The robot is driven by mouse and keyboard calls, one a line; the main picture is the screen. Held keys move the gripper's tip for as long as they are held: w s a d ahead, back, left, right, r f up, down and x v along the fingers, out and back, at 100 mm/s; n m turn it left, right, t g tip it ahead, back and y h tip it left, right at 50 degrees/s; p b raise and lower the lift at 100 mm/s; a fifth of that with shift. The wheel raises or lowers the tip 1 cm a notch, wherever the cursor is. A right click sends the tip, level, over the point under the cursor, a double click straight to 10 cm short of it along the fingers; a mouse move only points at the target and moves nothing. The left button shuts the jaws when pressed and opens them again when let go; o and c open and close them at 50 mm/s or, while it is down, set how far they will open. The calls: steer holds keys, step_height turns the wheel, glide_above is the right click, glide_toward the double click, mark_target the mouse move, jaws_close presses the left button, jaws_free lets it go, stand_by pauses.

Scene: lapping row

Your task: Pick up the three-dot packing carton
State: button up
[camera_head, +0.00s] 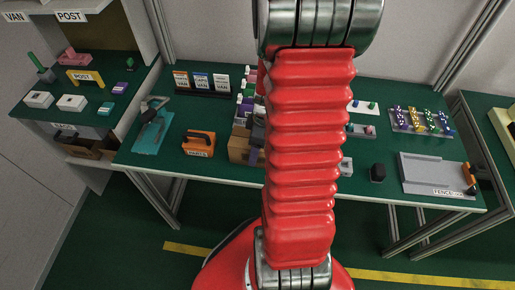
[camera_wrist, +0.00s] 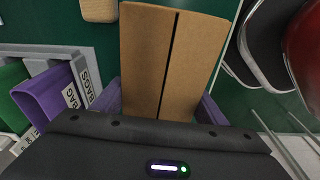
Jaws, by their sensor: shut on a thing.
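A brown cardboard carton (camera_wrist: 165,60) with a dark seam down its top fills the middle of the wrist view. My gripper (camera_wrist: 158,108) is shut on it, with a purple-grey finger at each side. No dots show on the face in view, so I cannot tell its mark. In the head view my red arm hides most of the gripper and what it holds. Brown cardboard (camera_head: 239,143) shows just left of the arm at the green table; I cannot tell whether it is the held carton.
A purple bin (camera_wrist: 45,100) and a green bin stand left in the wrist view, near labels reading BAGS. On the table are an orange-handled box (camera_head: 198,145), a grey plate (camera_head: 425,172), a dark block (camera_head: 378,172) and a tray of coloured pieces (camera_head: 420,122).

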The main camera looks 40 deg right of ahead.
steer(key=shift+r, duration=0.15)
step_height(320, 180, up, 10)
stand_by(0.5)
steer(key=shift+f, duration=0.2)
